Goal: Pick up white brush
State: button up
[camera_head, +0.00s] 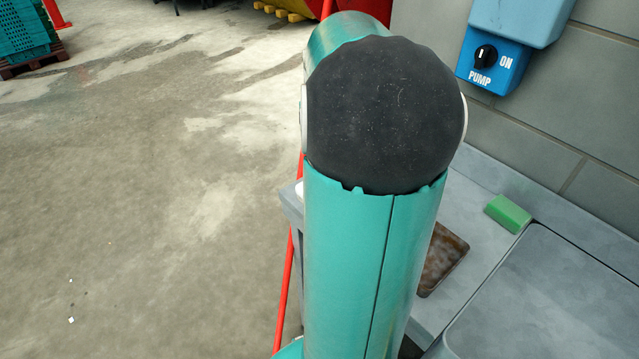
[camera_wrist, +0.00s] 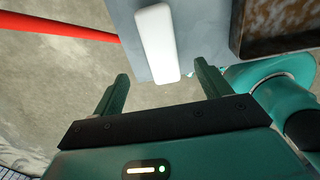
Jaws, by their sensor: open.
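The white brush (camera_wrist: 156,38) shows in the wrist view as a long white block with rounded corners. It lies on a grey surface (camera_wrist: 200,22), its near end at the surface's edge. My gripper (camera_wrist: 161,71) is open, with one dark green finger on each side of the brush's near end in the picture. The fingers look apart from the brush, and nothing is between them that I can tell is held. In the head view my arm hides the gripper and most of the brush's area; only a small white edge shows left of the arm.
A brown tray (camera_head: 441,259) lies on the grey counter, right of the brush in the wrist view (camera_wrist: 270,45). A green block (camera_head: 508,213) and a blue pump switch (camera_head: 492,60) are farther right. A red pole (camera_wrist: 60,28) runs at left. Open concrete floor (camera_head: 150,200) lies left.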

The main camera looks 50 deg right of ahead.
notch_tip(320, 180, down, 10)
jog(key=shift+a, duration=0.1)
dwell(0.4)
jog(key=shift+c, duration=0.3)
jog(key=c, duration=1)
